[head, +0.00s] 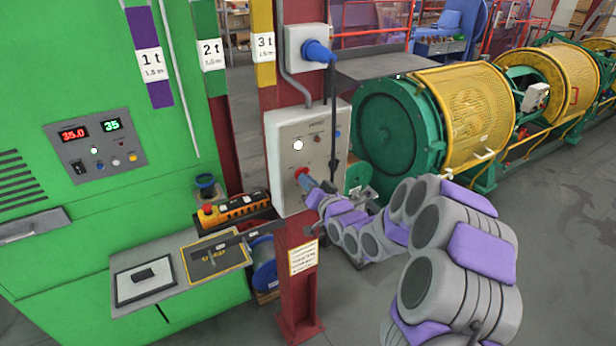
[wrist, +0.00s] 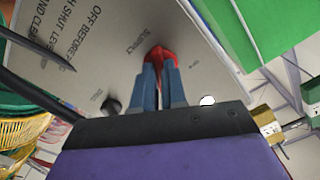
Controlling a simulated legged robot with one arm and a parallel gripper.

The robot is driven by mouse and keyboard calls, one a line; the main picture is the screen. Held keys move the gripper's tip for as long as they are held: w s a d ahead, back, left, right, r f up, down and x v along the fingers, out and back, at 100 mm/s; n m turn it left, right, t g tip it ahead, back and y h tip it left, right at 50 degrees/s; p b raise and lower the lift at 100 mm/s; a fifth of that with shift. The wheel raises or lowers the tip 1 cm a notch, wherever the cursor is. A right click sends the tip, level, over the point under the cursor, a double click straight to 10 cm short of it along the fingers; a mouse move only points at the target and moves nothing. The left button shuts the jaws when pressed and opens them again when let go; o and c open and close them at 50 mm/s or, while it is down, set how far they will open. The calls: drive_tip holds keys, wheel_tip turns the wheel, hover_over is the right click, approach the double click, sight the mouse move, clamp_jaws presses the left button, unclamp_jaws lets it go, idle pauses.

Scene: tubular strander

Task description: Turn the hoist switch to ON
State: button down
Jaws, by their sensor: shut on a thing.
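A grey control panel (head: 281,150) is mounted on the red column, and its printed face fills much of the wrist view (wrist: 90,45). My gripper (head: 303,177) reaches its lower part. In the wrist view, the blue-grey fingers (wrist: 160,82) are closed on a red switch handle (wrist: 158,54) on the panel face. The fingers hide part of the handle, so its exact angle and the ON mark cannot be read.
The panel also has a lit white lamp (head: 298,145) and a dark knob (wrist: 112,105). An orange pendant control (head: 235,210) lies at the left by the green cabinet (head: 95,190). Open floor lies at the right.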

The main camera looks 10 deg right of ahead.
drive_tip(key=shift+f+m+p, duration=0.1)
drive_tip(key=shift+m+p, duration=0.35)
drive_tip(key=shift+m, duration=0.75)
drive_tip(key=c, duration=1.2)
unclamp_jaws()
drive_tip(key=shift+d, duration=0.1)
drive_tip(key=b+v, duration=1.7)
drive_tip(key=b, duration=0.1)
drive_tip(key=shift+s+d+b, duration=0.1)
drive_tip(key=shift+s+b, duration=0.05)
drive_tip(key=shift+b, duration=0.2)
